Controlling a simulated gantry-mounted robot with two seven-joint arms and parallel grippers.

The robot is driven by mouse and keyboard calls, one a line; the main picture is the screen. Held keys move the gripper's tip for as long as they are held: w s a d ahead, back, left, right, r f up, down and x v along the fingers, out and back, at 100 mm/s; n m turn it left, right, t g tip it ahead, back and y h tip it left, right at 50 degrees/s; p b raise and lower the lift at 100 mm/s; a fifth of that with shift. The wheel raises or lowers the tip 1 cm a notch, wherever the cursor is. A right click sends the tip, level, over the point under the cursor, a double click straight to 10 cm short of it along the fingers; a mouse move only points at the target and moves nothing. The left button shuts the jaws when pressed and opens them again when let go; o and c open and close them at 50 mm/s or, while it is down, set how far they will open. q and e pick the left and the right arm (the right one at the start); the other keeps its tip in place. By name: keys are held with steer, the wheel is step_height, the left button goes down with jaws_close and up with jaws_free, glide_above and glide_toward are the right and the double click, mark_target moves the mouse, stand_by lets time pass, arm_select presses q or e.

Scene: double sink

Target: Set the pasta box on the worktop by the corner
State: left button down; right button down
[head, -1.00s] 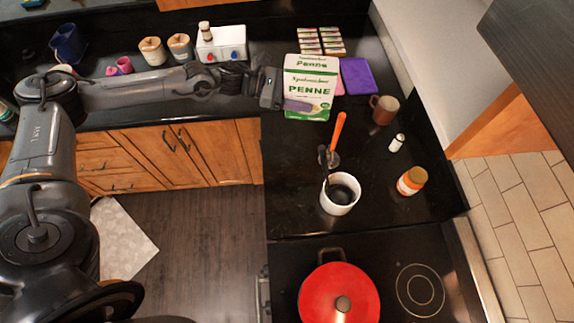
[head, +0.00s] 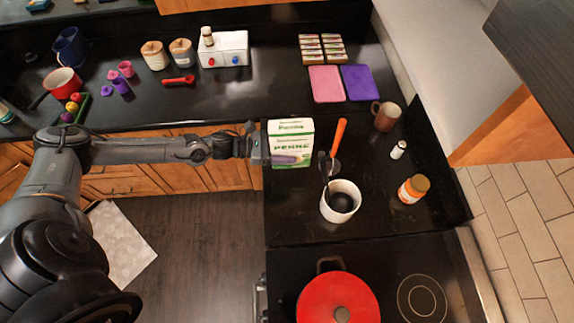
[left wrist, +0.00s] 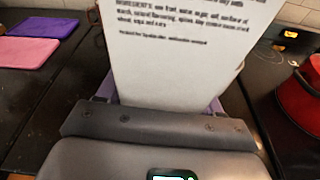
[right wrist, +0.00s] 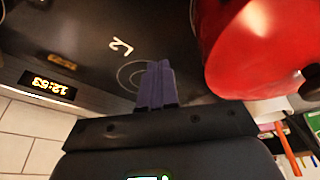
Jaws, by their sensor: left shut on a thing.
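The pasta box (head: 291,130), white and green with "PENNE" on it, stands upright at the left edge of the right-hand worktop (head: 290,215). My left gripper (head: 288,160) is shut on it from the left, with a purple finger across its front. In the left wrist view the box's white printed side (left wrist: 190,60) fills the space between the fingers. The box's base is low over the worktop; I cannot tell if it touches. My right gripper (right wrist: 157,85) shows only in the right wrist view, its purple fingers together and empty, over the hob.
A white pot with utensils (head: 341,202) and an orange-handled tool (head: 338,138) are just right of the box. Pink (head: 326,84) and purple (head: 358,82) boards lie behind it. A red pot (head: 338,298) is on the hob. An orange jar (head: 412,189) stands right.

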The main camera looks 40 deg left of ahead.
arm_select(q)
steer(key=shift+f, duration=3.85)
steer(key=shift+f, duration=0.15)
steer(key=shift+c, duration=0.8)
jaws_free()
steer(key=shift+f, duration=0.1)
steer(key=v, duration=1.2)
steer(key=shift+b, duration=0.45)
